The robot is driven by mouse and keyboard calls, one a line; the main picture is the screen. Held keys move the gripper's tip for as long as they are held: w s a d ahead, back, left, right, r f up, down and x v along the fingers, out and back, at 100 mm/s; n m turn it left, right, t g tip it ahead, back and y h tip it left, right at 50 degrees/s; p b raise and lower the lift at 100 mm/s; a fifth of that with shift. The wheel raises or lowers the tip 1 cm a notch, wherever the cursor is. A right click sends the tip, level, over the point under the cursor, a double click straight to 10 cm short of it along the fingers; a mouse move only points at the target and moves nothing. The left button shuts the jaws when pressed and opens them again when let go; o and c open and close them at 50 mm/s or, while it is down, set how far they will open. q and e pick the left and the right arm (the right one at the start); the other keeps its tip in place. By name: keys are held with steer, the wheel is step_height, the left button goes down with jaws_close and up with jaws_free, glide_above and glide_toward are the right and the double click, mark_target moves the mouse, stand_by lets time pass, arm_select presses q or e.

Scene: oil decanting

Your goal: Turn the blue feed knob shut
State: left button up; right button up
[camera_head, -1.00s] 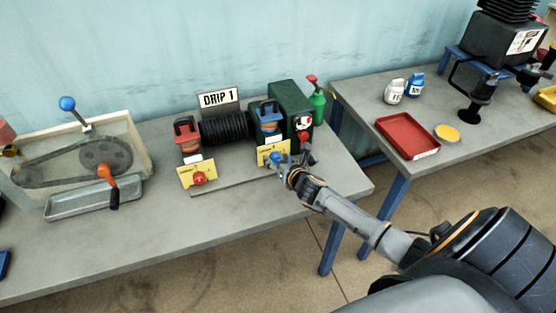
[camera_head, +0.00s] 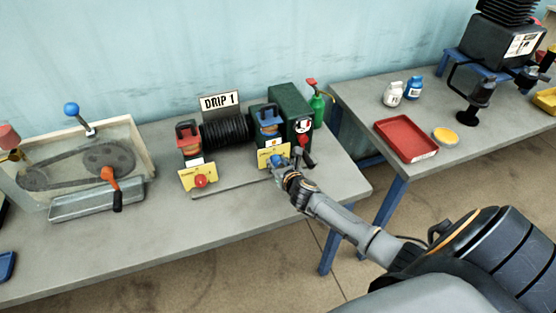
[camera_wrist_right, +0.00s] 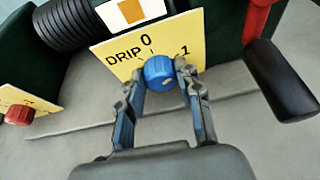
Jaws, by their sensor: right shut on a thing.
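The blue feed knob (camera_wrist_right: 160,73) sits on the front of a yellow plate (camera_wrist_right: 115,50) marked DRIP, 0 and 1. In the right wrist view both fingers of my right gripper (camera_wrist_right: 160,80) stand against its two sides, shut on it. In the head view my right gripper (camera_head: 281,166) reaches the knob (camera_head: 277,161) from the lower right and partly covers it. The plate (camera_head: 270,153) is below the oiler with the blue top (camera_head: 269,122) on the bench. My left gripper is not in view.
A red knob (camera_head: 200,181) on a second yellow plate is to the left. A black-handled red lever (camera_wrist_right: 280,85) stands close right of my right gripper. A green bottle (camera_head: 317,104) is behind. The bench front (camera_head: 235,215) is clear.

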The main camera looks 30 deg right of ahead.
steer(key=shift+a+r+n+h+p, duration=0.1)
steer(key=shift+a+n+h+p, duration=0.1)
steer(key=shift+n+h+p, duration=0.6)
steer(key=shift+a+n+h, duration=0.1)
steer(key=shift+n+h, duration=0.4)
steer(key=shift+n, duration=0.5)
steer(key=shift+w+f+n+h, duration=0.1)
steer(key=shift+f+n+h, duration=0.2)
steer(key=shift+n+h, duration=0.45)
steer(key=shift+a+n+h+b, duration=0.1)
steer(key=shift+n+h+b, duration=0.55)
steer(key=shift+n, duration=0.7)
steer(key=o, duration=1.2)
steer(key=shift+c, duration=0.2)
